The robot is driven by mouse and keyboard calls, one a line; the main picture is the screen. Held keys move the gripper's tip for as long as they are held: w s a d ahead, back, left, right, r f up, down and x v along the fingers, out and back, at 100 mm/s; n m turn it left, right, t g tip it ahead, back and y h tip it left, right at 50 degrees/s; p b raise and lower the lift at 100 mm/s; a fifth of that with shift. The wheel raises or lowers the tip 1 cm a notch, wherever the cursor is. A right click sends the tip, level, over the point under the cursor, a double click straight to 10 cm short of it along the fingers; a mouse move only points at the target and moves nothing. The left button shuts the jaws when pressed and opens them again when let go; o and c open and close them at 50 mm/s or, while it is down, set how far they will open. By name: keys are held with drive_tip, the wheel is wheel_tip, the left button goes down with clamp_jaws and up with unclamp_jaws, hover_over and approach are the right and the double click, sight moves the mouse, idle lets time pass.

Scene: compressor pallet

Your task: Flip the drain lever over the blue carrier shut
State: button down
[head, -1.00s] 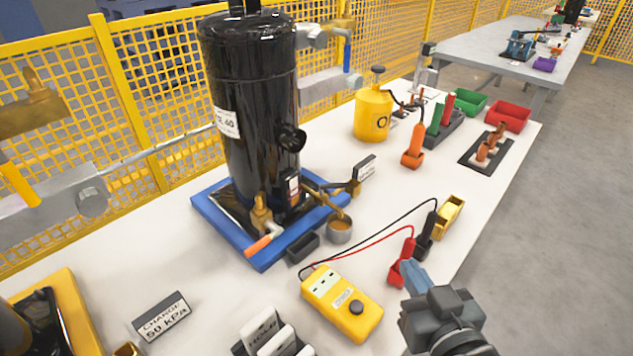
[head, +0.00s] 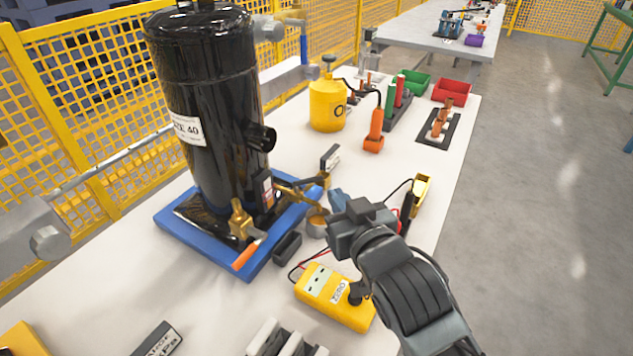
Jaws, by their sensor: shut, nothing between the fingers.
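The blue carrier (head: 168,228) bears a tall black compressor (head: 215,110). At its front corner stands a brass drain valve (head: 240,222), whose lever with an orange handle (head: 246,255) points down-left over the carrier's front edge. A brass arm (head: 298,192) reaches from the compressor's side toward a small metal cup (head: 317,222). My gripper (head: 337,200) has blue fingertips, shut and empty. In the picture it is just right of the cup and well right of the orange lever. It partly covers the space behind the cup.
A small black block (head: 287,247) sits beside the carrier. A yellow canister (head: 327,105) and an orange tool (head: 374,130) stand farther back. Yellow mesh fencing (head: 60,120) runs behind the table.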

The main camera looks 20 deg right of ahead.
approach(321, 176)
drive_tip(key=w+a+r, duration=0.2)
drive_tip(key=w+r, duration=0.1)
drive_tip(key=w, duration=0.2)
drive_tip(key=shift+w+d+f, duration=0.1)
drive_tip(key=shift+w+f, duration=0.15)
drive_tip(key=shift+f, duration=0.35)
drive_tip(key=shift+w+d+f, duration=0.1)
drive_tip(key=shift+w+f, duration=0.2)
drive_tip(key=shift+f, duration=0.25)
drive_tip(key=shift+w+d+f, duration=0.1)
drive_tip(key=shift+w+f, duration=0.15)
drive_tip(key=shift+f, duration=0.35)
